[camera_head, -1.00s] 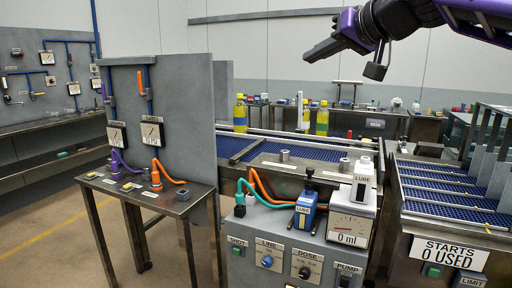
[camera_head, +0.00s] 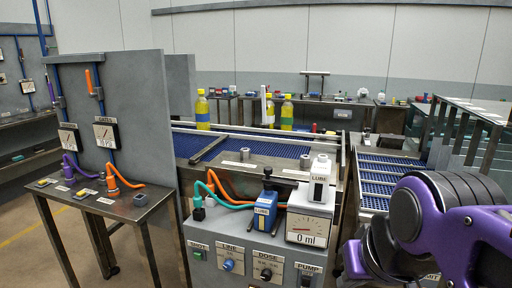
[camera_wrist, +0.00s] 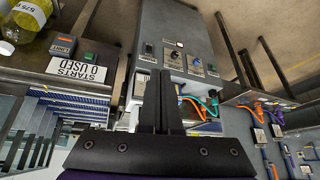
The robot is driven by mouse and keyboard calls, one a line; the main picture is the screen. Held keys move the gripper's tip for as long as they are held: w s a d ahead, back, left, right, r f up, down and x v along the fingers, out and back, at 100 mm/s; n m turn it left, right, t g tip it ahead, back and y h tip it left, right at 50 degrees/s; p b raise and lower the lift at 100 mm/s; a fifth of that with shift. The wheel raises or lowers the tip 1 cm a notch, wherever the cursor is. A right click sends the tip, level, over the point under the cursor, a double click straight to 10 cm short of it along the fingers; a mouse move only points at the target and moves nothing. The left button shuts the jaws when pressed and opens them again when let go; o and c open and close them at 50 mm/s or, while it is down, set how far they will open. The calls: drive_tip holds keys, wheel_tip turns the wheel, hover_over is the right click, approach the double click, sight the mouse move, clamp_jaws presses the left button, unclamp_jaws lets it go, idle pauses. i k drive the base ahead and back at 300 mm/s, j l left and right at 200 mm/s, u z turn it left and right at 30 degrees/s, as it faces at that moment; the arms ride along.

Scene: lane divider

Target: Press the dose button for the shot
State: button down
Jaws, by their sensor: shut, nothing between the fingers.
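The grey dispensing cabinet carries a green button labelled SHOT (camera_head: 198,254) at its left, which also shows in the wrist view (camera_wrist: 213,73). Beside it are a blue LINE knob (camera_head: 228,265), a black DOSE knob (camera_head: 265,274) and a PUMP switch (camera_head: 305,281). The dial box (camera_head: 312,226) on the cabinet reads 0 ml. A white LUBE bottle (camera_head: 320,180) stands on it. My gripper (camera_wrist: 160,76) is shut and empty in the wrist view. The panel lies beyond its fingertips, apart from them. The head view shows my purple arm at right, not the fingertips.
A blue LUBE unit (camera_head: 265,211) with orange and teal hoses stands on the cabinet. A side table (camera_head: 108,205) with hoses and gauges stands left. Blue conveyor lanes (camera_head: 395,170) lie behind on the right. A STARTS 0 USED sign (camera_wrist: 80,69) shows in the wrist view.

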sight(197, 256)
drive_tip(key=u, duration=0.9)
